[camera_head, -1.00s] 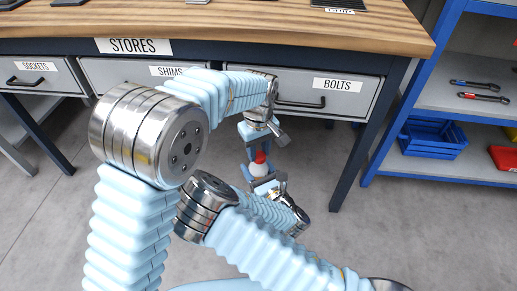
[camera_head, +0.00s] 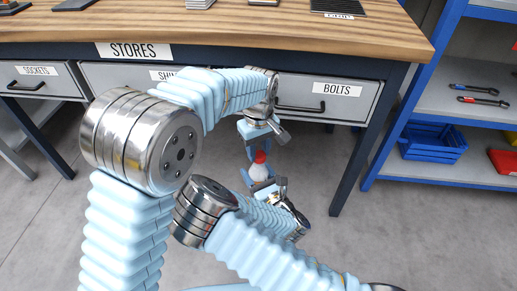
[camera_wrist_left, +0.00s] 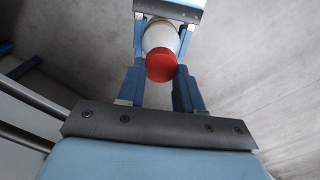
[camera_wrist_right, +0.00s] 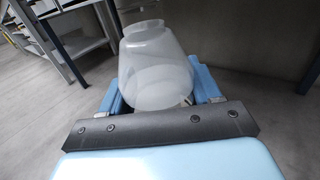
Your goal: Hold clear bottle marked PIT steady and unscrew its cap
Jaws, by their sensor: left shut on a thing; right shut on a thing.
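My left gripper (camera_wrist_left: 160,88) is shut on the red cap (camera_wrist_left: 162,66), which lies between its fingers. The cap also shows in the head view (camera_head: 260,157), just above the pale bottle (camera_head: 259,173). My right gripper (camera_wrist_right: 155,90) is shut on the clear bottle (camera_wrist_right: 150,65), a finger on each side of its wide body. In the right wrist view the bottle's narrow neck is at the top and shows no red cap on it. Behind the cap in the left wrist view is the bottle's pale body (camera_wrist_left: 160,34). No PIT marking is legible.
Both grippers are in front of a wooden-topped bench (camera_head: 230,32) with labelled drawers, near the BOLTS drawer (camera_head: 325,98). A blue shelf unit at the right holds a blue crate (camera_head: 432,142) and wrenches (camera_head: 477,88). Grey floor is clear beneath.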

